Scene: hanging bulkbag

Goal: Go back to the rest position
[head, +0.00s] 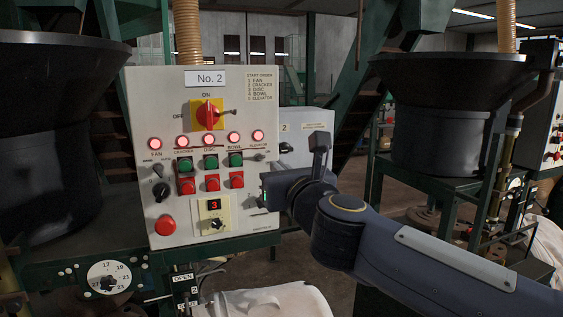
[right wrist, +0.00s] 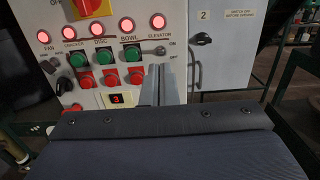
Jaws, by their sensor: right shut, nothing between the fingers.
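My right arm comes in from the right in the head view. Its right gripper (head: 265,190) is at the right edge of the grey No. 2 control panel (head: 150,105), shut and empty. In the right wrist view the shut fingers (right wrist: 160,84) point at the panel's lower right part, near the elevator switch. Whether they touch the panel cannot be told. My left gripper is not in view.
The panel has a red rotary switch (head: 207,114) on yellow, a row of lit red lamps, green and red buttons, and a display (head: 214,204) reading 3. Black hoppers stand at left (head: 50,130) and right (head: 435,120). A white bag (head: 275,300) is below.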

